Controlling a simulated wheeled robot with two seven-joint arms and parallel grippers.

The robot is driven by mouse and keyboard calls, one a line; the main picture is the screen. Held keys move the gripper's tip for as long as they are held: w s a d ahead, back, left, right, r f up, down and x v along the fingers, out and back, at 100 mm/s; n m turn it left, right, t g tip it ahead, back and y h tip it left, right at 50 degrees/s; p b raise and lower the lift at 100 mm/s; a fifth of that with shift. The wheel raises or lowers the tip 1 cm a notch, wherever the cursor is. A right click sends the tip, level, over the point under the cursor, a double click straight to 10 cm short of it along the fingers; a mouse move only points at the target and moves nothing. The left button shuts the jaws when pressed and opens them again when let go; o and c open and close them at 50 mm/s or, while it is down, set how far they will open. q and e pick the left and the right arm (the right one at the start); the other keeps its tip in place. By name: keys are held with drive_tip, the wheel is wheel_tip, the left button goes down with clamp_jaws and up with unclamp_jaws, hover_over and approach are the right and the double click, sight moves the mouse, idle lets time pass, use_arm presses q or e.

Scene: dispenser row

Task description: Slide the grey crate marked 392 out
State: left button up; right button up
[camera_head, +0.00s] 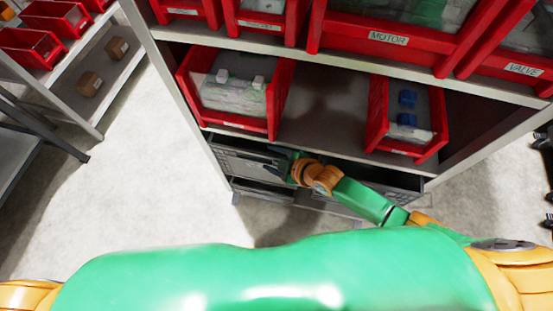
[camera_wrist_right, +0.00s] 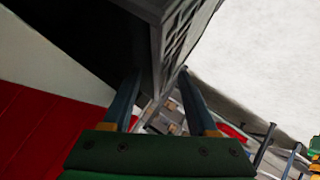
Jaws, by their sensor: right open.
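Grey crates stand on the low shelf level under the red bins. One grey crate (camera_head: 243,164) shows at the left, and dark grey crate parts (camera_head: 385,187) show at the right behind my arm. No marking 392 is legible. My right gripper (camera_head: 283,153) reaches down to the crate fronts in the head view. In the right wrist view my right gripper (camera_wrist_right: 159,74) is open, with one finger on each side of the edge of a dark grey slotted crate wall (camera_wrist_right: 178,34). I cannot tell whether the fingers touch it. My left gripper is out of view.
Red bins with white goods (camera_head: 232,92) and blue parts (camera_head: 407,112) stand on the shelf above. Labelled bins MOTOR (camera_head: 389,39) and VALVE (camera_head: 522,70) are higher. Another rack (camera_head: 100,62) stands at the left. Pale floor (camera_head: 130,180) is clear in front.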

clamp_jaws()
drive_tip(key=shift+r, duration=0.1)
idle(1.2)
